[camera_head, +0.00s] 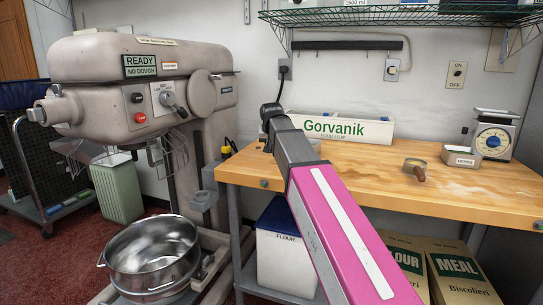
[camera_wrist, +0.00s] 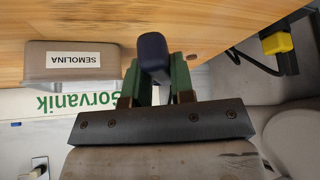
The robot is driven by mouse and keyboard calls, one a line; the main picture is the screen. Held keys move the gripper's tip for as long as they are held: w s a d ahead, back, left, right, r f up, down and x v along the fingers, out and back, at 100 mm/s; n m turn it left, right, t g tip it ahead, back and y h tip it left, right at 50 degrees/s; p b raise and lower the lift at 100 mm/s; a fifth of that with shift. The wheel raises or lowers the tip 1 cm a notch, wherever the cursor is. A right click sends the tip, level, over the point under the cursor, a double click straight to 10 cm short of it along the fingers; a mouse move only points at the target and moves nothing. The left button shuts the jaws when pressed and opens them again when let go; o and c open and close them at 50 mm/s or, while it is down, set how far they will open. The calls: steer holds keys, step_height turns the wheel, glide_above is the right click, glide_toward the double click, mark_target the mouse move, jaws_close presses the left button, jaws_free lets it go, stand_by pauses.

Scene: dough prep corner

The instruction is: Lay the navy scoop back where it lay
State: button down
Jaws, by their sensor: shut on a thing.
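The navy scoop (camera_wrist: 152,52) is in my gripper (camera_wrist: 153,90). In the wrist view its dark blue rounded end stands out between the green fingers, which are shut on it. In the head view my pink arm reaches to the back left of the bench (camera_head: 370,200); my fingers and the scoop cannot be made out there.
A white Gorvanik box (camera_head: 370,128) stands along the back of the bench. A mixer (camera_head: 140,85) stands left.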

mark_target(272, 162)
steer(key=shift+w+d+f, duration=0.2)
steer(key=shift+w+f, duration=0.2)
steer(key=shift+w, duration=0.2)
steer(key=shift+f, duration=2)
steer(key=shift+f, duration=0.1)
steer(key=c, duration=1)
jaws_free()
steer(key=v, duration=1.2)
